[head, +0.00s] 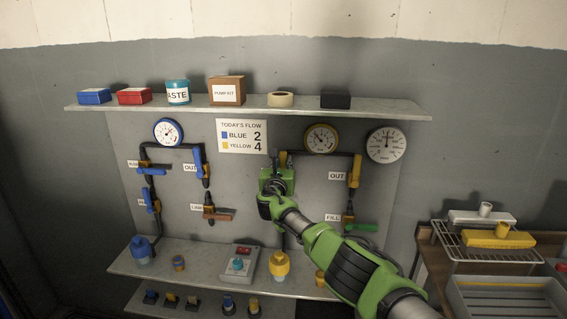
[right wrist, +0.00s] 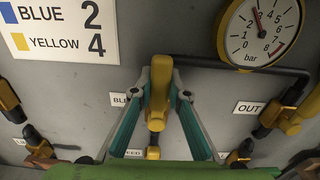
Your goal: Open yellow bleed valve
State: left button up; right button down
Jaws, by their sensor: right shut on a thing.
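The yellow-rimmed gauge (head: 321,139) hangs up and to the right. My left gripper is not in view.
A yellow OUT valve (head: 354,172) and a green-handled FILL valve (head: 360,226) are to the right. Blue-line valves (head: 197,160) are to the left. A shelf (head: 395,107) with boxes runs above; a lower shelf (head: 205,275) holds fittings. A side table with a rack (head: 460,247) stands right.

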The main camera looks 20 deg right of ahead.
aim_at(283, 163)
jog(key=c, duration=1.9)
grip_release()
jog(key=shift+f, duration=0.1)
jog(key=shift+a, duration=0.15)
jog(key=shift+v, duration=0.75)
jog(key=shift+s+a, duration=0.25)
jog(key=shift+s, duration=0.4)
jog(key=shift+v, duration=4.5)
